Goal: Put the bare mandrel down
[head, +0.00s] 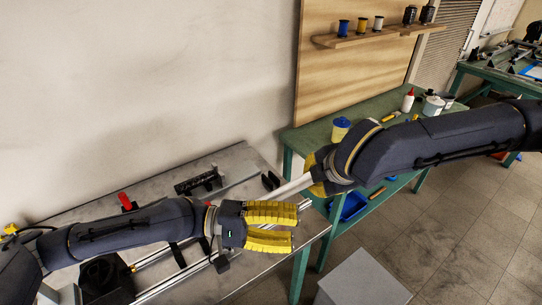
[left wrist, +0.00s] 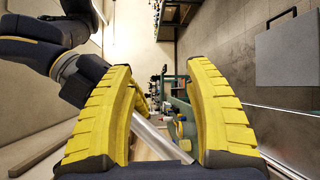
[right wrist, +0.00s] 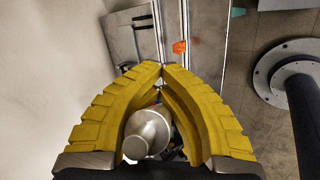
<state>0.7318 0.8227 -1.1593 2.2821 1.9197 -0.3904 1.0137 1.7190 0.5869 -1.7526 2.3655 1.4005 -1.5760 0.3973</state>
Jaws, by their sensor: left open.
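The bare mandrel (head: 294,187) is a pale metallic rod, held at a slant in the air at the end of my right arm. My right gripper (head: 314,174) is shut on it. In the right wrist view the yellow fingers close around the mandrel (right wrist: 148,130), seen nearly end-on, and their tips (right wrist: 161,68) meet. My left gripper (head: 296,228) is open, close to the mandrel's lower left end, and partly hides that end. In the left wrist view its fingers (left wrist: 160,65) stand apart, and the mandrel (left wrist: 152,138) crosses slantwise between them; I cannot tell if they touch.
A grey metal table (head: 155,180) with rails, dark fixtures and a red-handled part lies under the arms. A grey box (head: 362,280) stands on the floor at lower right. A shelf (head: 375,34) holds spools.

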